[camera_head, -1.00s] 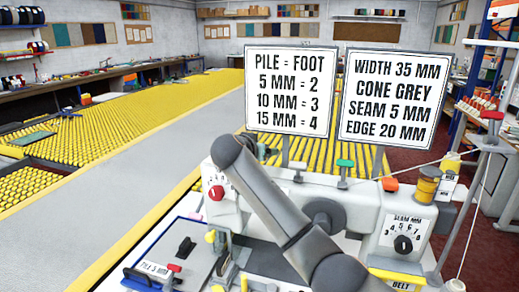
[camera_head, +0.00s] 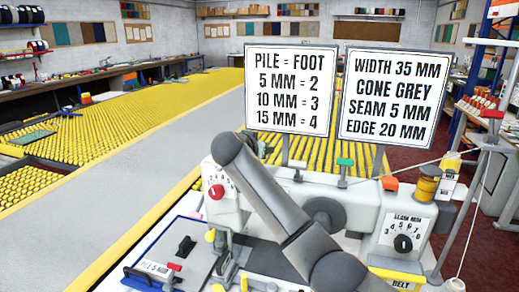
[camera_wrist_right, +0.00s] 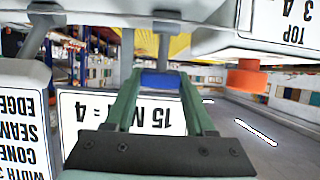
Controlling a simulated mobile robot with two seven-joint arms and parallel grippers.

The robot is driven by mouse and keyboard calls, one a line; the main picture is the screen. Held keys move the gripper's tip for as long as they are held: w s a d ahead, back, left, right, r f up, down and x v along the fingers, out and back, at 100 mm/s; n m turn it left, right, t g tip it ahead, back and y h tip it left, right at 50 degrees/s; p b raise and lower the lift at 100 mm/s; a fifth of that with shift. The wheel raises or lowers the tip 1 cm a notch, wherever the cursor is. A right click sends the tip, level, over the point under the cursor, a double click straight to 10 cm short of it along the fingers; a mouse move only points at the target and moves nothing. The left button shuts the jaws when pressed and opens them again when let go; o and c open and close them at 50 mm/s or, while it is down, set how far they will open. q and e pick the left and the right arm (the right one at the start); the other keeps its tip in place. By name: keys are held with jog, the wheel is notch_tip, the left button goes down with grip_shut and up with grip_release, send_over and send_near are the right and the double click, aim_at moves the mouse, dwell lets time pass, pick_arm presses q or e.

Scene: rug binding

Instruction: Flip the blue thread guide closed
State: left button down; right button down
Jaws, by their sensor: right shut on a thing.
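The blue thread guide (camera_wrist_right: 160,79) shows in the right wrist view as a small blue block at the end of a grey post. My right gripper (camera_wrist_right: 160,84) has its two green fingers on either side of it and is shut on it. In the head view a grey arm of mine crosses the white sewing machine (camera_head: 365,205), and I cannot make out the blue guide there. A green guide (camera_head: 345,162) and an orange guide (camera_head: 390,183) stand along the machine's top. My left gripper is in neither view.
Two sign boards (camera_head: 291,90) (camera_head: 387,97) stand behind the machine. A red knob (camera_head: 216,191) and a black dial (camera_head: 403,243) are on its front. A thread cone (camera_head: 428,185) stands at the right. A long table with yellow rollers (camera_head: 75,137) runs at the left.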

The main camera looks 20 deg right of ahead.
jog(key=shift+w+d+f+g+y, duration=0.1)
jog(key=shift+w+d+g+y, duration=0.15)
jog(key=shift+g, duration=0.25)
jog(key=shift+w+f+g+y, duration=0.1)
jog(key=shift+w+g+y, duration=0.05)
jog(key=shift+g+y, duration=0.3)
jog(key=shift+c, duration=1.2)
grip_release()
jog(key=b+v, duration=0.3)
jog(key=v, duration=0.9)
jog(key=shift+s+a, duration=0.15)
jog(key=shift+a, duration=0.05)
